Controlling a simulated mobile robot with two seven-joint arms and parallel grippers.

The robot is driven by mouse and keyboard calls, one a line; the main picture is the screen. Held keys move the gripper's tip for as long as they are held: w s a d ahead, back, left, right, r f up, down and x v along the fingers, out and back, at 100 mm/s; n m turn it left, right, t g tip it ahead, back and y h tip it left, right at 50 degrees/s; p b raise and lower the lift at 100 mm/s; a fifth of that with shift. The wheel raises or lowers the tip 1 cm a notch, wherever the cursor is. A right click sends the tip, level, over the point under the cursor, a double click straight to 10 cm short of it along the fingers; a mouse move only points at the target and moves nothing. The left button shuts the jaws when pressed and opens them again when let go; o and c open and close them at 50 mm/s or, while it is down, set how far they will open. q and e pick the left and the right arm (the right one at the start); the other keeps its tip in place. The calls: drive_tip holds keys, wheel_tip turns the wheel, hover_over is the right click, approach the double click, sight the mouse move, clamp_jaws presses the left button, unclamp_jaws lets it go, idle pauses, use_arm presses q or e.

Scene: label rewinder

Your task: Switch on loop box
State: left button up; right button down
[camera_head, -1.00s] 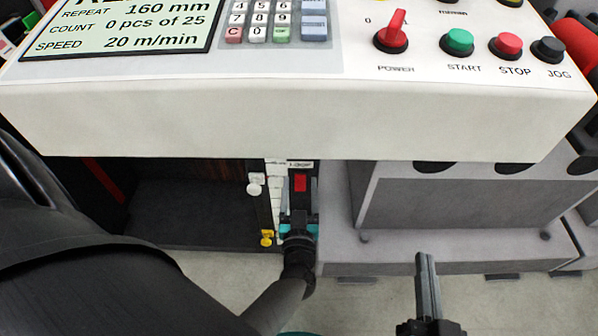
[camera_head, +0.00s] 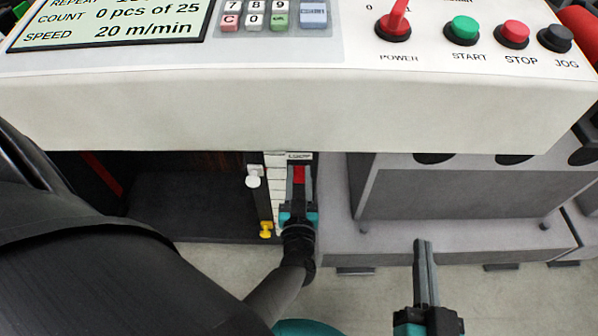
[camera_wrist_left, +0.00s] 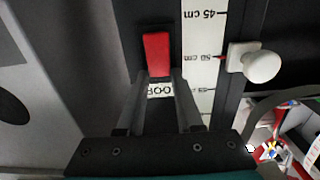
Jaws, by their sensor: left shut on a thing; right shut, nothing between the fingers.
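The loop box carries a red switch (camera_head: 299,174) below a small "LOOP" label, under the machine's front panel. In the left wrist view the red switch (camera_wrist_left: 157,54) is at the fingertips, with part of the label (camera_wrist_left: 160,90) showing between the fingers. My left gripper (camera_head: 299,181) is shut on the red switch, one finger at each side; it also shows in the left wrist view (camera_wrist_left: 160,78). Whether the switch is on or off cannot be told.
A centimetre scale (camera_wrist_left: 205,50) runs beside the switch, with a white knob (camera_wrist_left: 262,66) next to it. A yellow knob (camera_head: 265,228) sits lower. The control panel (camera_head: 290,110) overhangs above. A grey machine base (camera_head: 450,238) stands to the right.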

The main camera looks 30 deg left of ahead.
use_arm(q)
clamp_jaws()
drive_tip(key=shift+s+f+t+y, duration=0.1)
drive_tip(key=shift+f+t+y, duration=0.2)
drive_tip(key=shift+t, duration=0.3)
drive_tip(key=shift+s+f+t+y, duration=0.15)
drive_tip(key=shift+t+y, duration=0.25)
drive_tip(key=shift+t, duration=0.2)
drive_tip(key=shift+d+t+y, duration=0.1)
drive_tip(key=shift+t+y, duration=0.2)
drive_tip(key=shift+t, duration=0.1)
drive_tip(key=o, duration=1)
unclamp_jaws()
